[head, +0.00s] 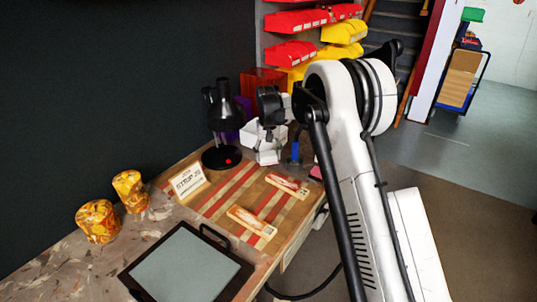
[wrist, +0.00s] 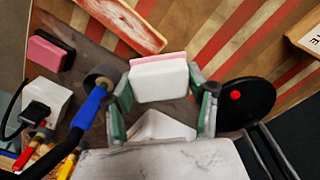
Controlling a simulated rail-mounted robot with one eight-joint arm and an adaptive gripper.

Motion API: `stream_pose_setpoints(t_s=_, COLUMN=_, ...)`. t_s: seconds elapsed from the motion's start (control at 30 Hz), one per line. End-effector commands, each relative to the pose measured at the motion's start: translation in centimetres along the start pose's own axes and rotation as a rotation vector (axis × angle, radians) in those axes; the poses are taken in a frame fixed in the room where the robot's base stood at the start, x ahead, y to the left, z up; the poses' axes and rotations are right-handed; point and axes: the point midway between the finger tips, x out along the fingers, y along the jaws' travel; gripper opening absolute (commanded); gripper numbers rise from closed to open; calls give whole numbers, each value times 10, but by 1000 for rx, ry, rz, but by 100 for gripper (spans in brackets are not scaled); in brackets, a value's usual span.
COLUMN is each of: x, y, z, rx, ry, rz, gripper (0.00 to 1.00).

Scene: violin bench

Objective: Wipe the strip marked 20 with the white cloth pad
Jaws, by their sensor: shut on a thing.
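My gripper (wrist: 162,90) is shut on a white cloth pad (wrist: 160,80) with a pink upper edge; a finger presses each side of it. The pad is above the bench, apart from the striped board (wrist: 225,40). In the head view, my gripper (head: 270,145) is at the board's far end, beside the black lamp, and the pad is hard to make out. The board (head: 237,190) has red and light wood stripes. A white card (head: 188,180) at its left edge seems to read "STRIP 20"; part of it shows in the wrist view (wrist: 307,38).
Two labelled wooden pieces (head: 251,221) (head: 287,185) lie on the board. A black lamp (head: 222,157) stands close to my gripper. A pink block (wrist: 50,50) and blue-handled tool (wrist: 88,108) are left in the wrist view. A dark-framed panel (head: 187,265) and two mottled cylinders (head: 99,221) (head: 130,191) are nearer.

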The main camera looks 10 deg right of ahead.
Motion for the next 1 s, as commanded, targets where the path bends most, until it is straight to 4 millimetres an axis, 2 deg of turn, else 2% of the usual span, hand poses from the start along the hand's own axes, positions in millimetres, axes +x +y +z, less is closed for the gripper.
stream_pose_setpoints(t_s=0.53, x=52, y=-2, z=0, rx=-2, ry=0, rz=0, gripper=30)
stream_pose_setpoints(t_s=0.6, x=64, y=-2, z=0, rx=-2, ry=0, rz=0, gripper=30)
stream_pose_setpoints(t_s=0.63, x=64, y=0, z=3, rx=-2, ry=0, rz=0, gripper=30)
stream_pose_setpoints(t_s=0.67, x=59, y=2, z=5, rx=-2, ry=0, rz=0, gripper=27)
stream_pose_setpoints(t_s=0.77, x=65, y=6, z=12, rx=-3, ry=0, rz=0, gripper=26)
stream_pose_setpoints(t_s=1.0, x=64, y=16, z=30, rx=-8, ry=0, rz=0, gripper=26)
